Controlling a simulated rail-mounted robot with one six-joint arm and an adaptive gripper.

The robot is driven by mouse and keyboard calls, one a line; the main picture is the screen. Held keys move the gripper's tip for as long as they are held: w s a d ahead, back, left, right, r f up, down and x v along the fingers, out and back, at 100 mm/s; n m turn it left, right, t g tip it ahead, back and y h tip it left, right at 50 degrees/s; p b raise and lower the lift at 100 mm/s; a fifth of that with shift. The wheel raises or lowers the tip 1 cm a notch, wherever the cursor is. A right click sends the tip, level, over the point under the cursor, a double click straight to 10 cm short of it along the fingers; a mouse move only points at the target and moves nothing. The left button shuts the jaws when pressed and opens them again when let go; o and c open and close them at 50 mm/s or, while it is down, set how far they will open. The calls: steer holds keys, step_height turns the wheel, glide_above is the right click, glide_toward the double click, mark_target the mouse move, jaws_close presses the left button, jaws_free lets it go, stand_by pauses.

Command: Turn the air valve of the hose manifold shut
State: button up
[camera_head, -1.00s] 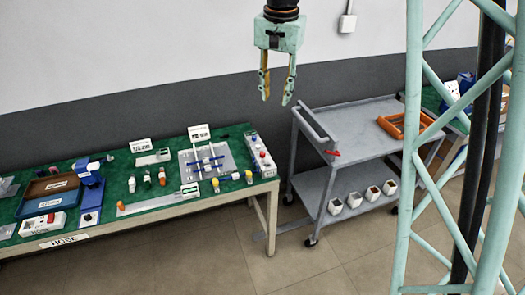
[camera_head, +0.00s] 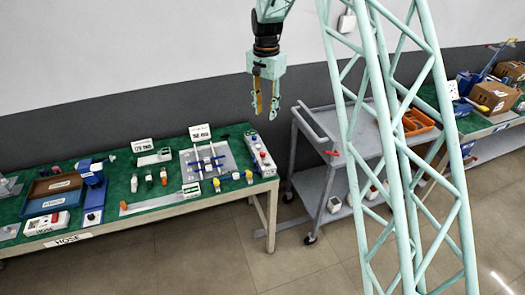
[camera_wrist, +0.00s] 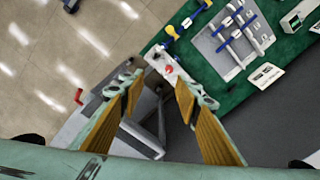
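The hose manifold (camera_head: 208,160) is a grey plate with white pipes and blue fittings, on the right part of the green bench. Small yellow and blue fittings stand along its front edge. In the wrist view the manifold (camera_wrist: 232,38) shows at the upper right, with a blue-and-yellow piece (camera_wrist: 172,32) beside it. I cannot tell which fitting is the air valve or how it is set. My gripper (camera_head: 265,115) hangs fingers-down, open and empty, to the right of the manifold and higher up. Its open fingers also show in the wrist view (camera_wrist: 157,84).
A white box with a red button (camera_head: 262,156) stands at the bench's right end. The green bench (camera_head: 150,204) carries trays, bottles and a HOSE label. A grey cart (camera_head: 308,118) with an orange tray (camera_head: 415,121) stands to the right. Open floor lies in front.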

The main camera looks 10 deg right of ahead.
steer(key=m+p, duration=0.2)
glide_above(262, 153)
step_height(262, 153, down, 13)
steer(key=shift+w+f+g, duration=0.2)
steer(key=shift+w+g, duration=0.05)
steer(key=shift+g, duration=0.05)
steer(key=shift+f, duration=0.1)
steer(key=shift+s+d+f+p, duration=0.1)
steer(key=shift+f+p, duration=0.15)
steer(key=shift+f, duration=3.15)
steer(key=shift+s+f+p, duration=0.1)
steer(key=shift+f+p, duration=0.15)
steer(key=shift+f, duration=3.15)
steer(key=c, duration=0.8)
